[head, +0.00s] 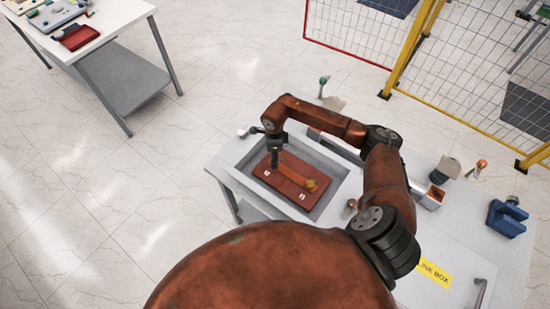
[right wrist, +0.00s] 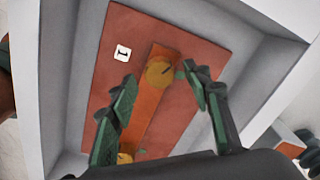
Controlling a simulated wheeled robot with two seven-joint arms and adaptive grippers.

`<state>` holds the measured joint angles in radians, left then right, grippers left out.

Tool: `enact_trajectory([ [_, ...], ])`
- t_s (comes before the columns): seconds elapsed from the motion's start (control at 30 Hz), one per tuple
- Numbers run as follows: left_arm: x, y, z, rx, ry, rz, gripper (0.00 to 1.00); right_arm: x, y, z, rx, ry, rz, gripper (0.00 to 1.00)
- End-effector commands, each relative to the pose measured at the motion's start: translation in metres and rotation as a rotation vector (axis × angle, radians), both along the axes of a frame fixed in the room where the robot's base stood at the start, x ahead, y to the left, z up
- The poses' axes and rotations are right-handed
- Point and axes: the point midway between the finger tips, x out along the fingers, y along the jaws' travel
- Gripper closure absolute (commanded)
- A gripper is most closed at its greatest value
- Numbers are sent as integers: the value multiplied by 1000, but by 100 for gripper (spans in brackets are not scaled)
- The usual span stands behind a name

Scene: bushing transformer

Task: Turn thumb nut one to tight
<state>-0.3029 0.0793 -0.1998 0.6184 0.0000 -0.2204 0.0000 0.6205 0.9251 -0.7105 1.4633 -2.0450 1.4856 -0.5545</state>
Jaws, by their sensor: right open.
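Thumb nut one, a round brass disc with a dark slot line (right wrist: 160,73), sits on an orange copper-coloured bar (right wrist: 150,112) beside a white label marked 1 (right wrist: 122,52) in the right wrist view. The bar lies on a red-brown plate (head: 284,188). My right gripper (right wrist: 159,71) is open above the plate, its fingertips on either side of the nut with gaps to both; it shows in the head view (head: 275,162) over the bar's far end. A second brass nut (head: 310,185) is at the bar's near end. My left gripper is not in view.
The plate lies in a grey recessed tray (head: 335,204) whose walls rise around it. Another table (head: 115,20) stands far left.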

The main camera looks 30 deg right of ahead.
Motion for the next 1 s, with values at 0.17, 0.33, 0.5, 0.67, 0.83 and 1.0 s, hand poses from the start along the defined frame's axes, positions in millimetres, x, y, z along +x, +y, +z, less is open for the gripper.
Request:
enact_trajectory([
  [0.17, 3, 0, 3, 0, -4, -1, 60, 0, 0, -12, 1, 0, 0, 55],
  [0.33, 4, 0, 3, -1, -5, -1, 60, 0, 0, -14, 1, -1, 0, 55],
  [0.5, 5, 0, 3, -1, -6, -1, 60, 0, 0, -14, 1, 0, 0, 60],
  [0.67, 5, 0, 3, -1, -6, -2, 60, 0, 0, -14, 1, 0, 0, 71],
  [0.83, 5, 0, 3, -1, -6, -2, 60, 0, 0, -14, 2, 0, 0, 82],
  [1.0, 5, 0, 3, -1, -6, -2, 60, 0, 0, -14, 2, -1, 0, 94],
])
